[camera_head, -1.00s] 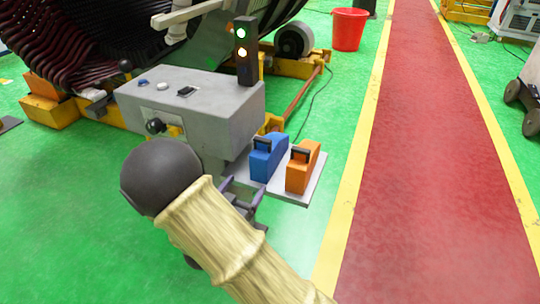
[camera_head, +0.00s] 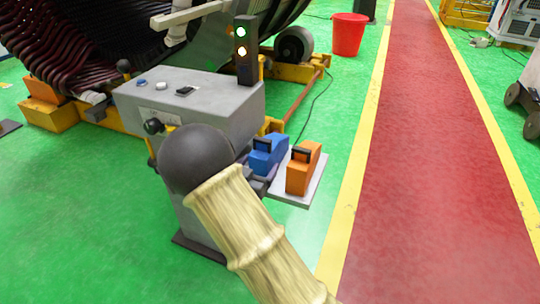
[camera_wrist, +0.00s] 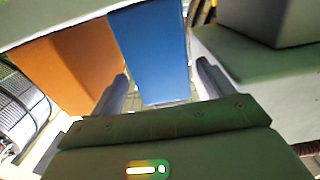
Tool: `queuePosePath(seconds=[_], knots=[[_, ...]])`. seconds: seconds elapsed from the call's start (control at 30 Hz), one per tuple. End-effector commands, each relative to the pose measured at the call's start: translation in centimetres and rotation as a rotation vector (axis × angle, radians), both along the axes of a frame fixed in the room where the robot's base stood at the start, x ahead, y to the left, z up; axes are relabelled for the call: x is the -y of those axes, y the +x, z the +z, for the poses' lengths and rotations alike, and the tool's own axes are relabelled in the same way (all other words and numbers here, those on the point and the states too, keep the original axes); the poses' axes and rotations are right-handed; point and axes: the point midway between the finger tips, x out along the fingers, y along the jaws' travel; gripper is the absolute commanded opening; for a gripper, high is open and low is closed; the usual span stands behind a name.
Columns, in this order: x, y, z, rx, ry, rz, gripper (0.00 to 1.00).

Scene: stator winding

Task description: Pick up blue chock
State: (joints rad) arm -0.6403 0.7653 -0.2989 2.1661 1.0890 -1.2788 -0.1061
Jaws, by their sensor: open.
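The blue chock (camera_head: 268,153) is on a small light-coloured shelf beside the grey control box, with its lower front partly hidden behind my gripper in the head view. In the wrist view the blue chock (camera_wrist: 150,48) shows between the two fingers. My gripper (camera_wrist: 162,72) is open, with one finger on each side of the blue chock's face. I cannot tell whether either finger touches it. In the head view my gripper (camera_head: 260,182) is mostly hidden behind my arm.
An orange chock (camera_head: 303,168) stands just right of the blue one on the same shelf (camera_head: 292,199). The grey control box (camera_head: 215,105) with a signal light (camera_head: 246,50) is close on the left. A red bucket (camera_head: 349,34) stands farther back. The red walkway (camera_head: 430,180) is clear.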

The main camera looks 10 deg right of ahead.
Motion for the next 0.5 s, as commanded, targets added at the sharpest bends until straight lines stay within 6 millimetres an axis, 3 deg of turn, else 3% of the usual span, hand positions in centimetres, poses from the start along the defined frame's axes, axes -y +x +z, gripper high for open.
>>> queuePosePath(seconds=[0.3, 0.5], knots=[[2.4, 3.6, -0.2, 0.003, 0.000, -0.003, 0.80], [2.7, 4.0, -0.1, 0.000, 0.000, -0.001, 0.80]])
